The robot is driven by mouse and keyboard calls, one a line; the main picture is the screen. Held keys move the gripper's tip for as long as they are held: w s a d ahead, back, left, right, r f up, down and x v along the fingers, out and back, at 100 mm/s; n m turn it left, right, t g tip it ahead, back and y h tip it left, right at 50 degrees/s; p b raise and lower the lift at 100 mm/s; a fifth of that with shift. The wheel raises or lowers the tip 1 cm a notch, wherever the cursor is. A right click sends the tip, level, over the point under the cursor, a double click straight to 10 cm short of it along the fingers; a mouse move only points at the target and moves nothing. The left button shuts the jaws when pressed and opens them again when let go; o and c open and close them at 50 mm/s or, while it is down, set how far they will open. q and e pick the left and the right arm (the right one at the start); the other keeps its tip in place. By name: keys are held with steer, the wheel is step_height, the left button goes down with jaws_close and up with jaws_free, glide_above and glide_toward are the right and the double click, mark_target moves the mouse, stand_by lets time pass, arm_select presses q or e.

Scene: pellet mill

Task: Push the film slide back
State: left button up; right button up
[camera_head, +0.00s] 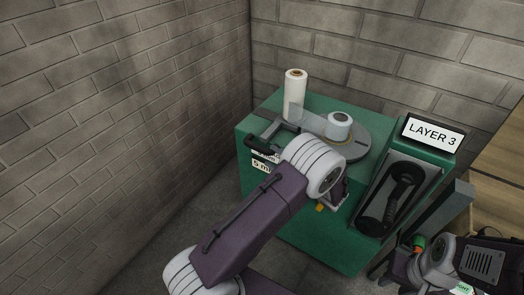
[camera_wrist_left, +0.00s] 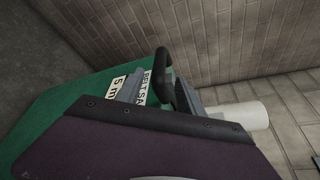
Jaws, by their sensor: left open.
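The film slide's black handle (camera_head: 262,141) shows at the left edge of the green machine's top (camera_head: 270,112). In the head view my left arm hides most of the gripper and part of the slide. My right arm (camera_head: 437,262) is at the lower right; its fingers are not clear.
A tall white film roll (camera_head: 294,98) and a shorter white roll (camera_head: 339,127) stand on the machine, the shorter on a grey disc. A "LAYER 3" sign (camera_head: 432,134) stands behind a dark recessed panel (camera_head: 398,195). Brick walls close in left and back.

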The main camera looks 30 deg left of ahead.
mark_target(258, 148)
arm_select(q)
steer(key=shift+d, duration=0.15)
steer(key=x, duration=0.9)
steer(key=shift+a, duration=0.35)
jaws_close()
stand_by(0.8)
